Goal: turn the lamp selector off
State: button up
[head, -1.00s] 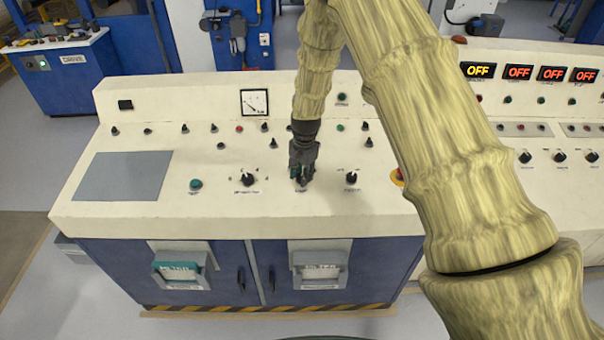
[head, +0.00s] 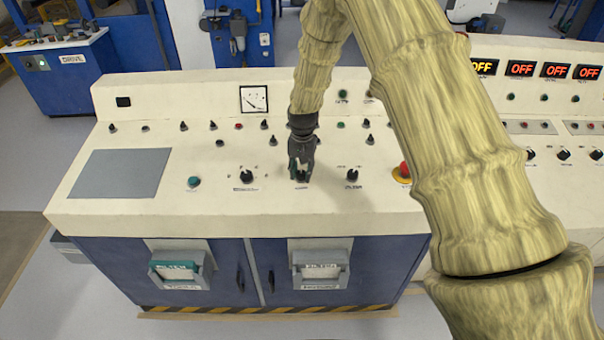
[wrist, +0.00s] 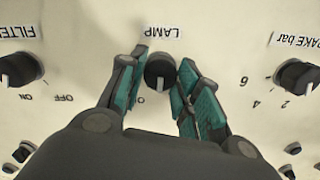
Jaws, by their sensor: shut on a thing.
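The lamp selector (wrist: 159,72) is a round black knob under a LAMP label (wrist: 164,33) in the wrist view. My gripper (wrist: 157,84) has its teal-padded fingers on either side of the knob, shut on it. Part of an "O" mark shows beside the knob; its pointer direction is hard to make out. In the head view my gripper (head: 301,174) is down at the console's front row, and it hides most of the knob.
The FILTER knob (wrist: 20,69) and the brake bar knob (wrist: 297,76) flank the lamp selector. A red emergency button (head: 404,169) stands to the right on the console. Several small switches line the panel behind. A grey plate (head: 118,173) lies at left.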

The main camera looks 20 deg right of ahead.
aim_at(300, 173)
jog(key=n+b, duration=0.1)
jog(key=n, duration=0.5)
jog(key=shift+w+r+b, duration=0.1)
jog(key=shift+b, duration=0.2)
jog(key=shift+n+h, duration=0.3)
jog(key=o, duration=1)
notch_tip(300, 173, up, 12)
jog(key=shift+s+a, duration=0.2)
jog(key=shift+s, duration=0.05)
